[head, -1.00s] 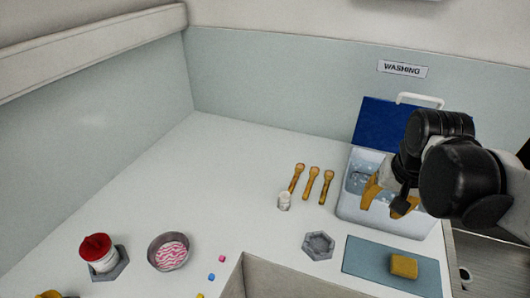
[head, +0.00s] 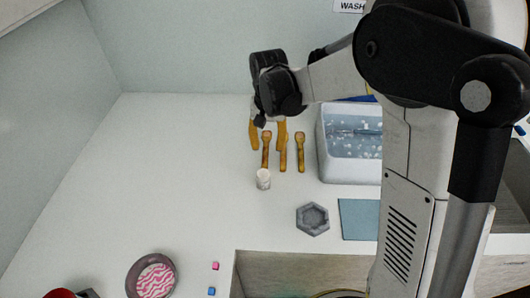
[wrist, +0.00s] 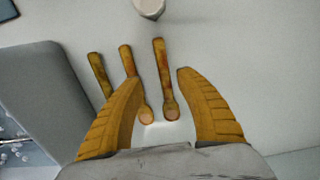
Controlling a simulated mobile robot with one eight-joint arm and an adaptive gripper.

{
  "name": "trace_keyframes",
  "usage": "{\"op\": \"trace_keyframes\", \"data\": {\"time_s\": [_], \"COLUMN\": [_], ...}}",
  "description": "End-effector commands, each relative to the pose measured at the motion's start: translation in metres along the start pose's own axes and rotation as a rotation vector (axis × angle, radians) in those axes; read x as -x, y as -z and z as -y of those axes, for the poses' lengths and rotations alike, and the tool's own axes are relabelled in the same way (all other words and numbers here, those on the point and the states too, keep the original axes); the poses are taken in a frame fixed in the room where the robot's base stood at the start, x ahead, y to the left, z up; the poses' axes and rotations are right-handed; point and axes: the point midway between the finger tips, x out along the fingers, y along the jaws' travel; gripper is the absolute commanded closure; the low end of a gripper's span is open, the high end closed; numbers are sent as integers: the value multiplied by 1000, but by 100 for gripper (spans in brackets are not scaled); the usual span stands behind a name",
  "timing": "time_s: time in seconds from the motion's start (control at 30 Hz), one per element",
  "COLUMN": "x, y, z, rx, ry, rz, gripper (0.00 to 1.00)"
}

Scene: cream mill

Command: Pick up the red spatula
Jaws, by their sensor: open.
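I cannot make out a red spatula in either view. Three brown, wooden-looking spoon-shaped utensils lie side by side on the white counter: a left one (head: 266,152), a middle one (head: 283,161) and a right one (head: 300,150). In the wrist view they show as one between the fingers (wrist: 162,72), one beside it (wrist: 128,62) and one further left (wrist: 98,72), partly hidden by the left finger. My gripper (head: 268,147) is open and empty, with its yellow fingers above the utensils. It also shows in the wrist view (wrist: 157,78).
A small white cup (head: 263,182) stands just in front of the utensils. A white cooler (head: 327,160) with ice stands right of them. A grey hexagonal dish (head: 312,231), a blue mat (head: 358,222) and a patterned bowl (head: 133,278) are nearer. The counter's left side is clear.

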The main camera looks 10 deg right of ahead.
Motion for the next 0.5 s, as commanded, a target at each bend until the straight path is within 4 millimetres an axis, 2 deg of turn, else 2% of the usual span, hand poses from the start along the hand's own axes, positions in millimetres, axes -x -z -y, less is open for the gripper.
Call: {"op": "trace_keyframes", "data": {"time_s": [0.3, 0.5], "x": [-46, -48], "y": [6, 6], "z": [6, 6], "rx": [0, 0], "ry": [0, 0], "rz": [0, 0], "gripper": [58, 58]}}
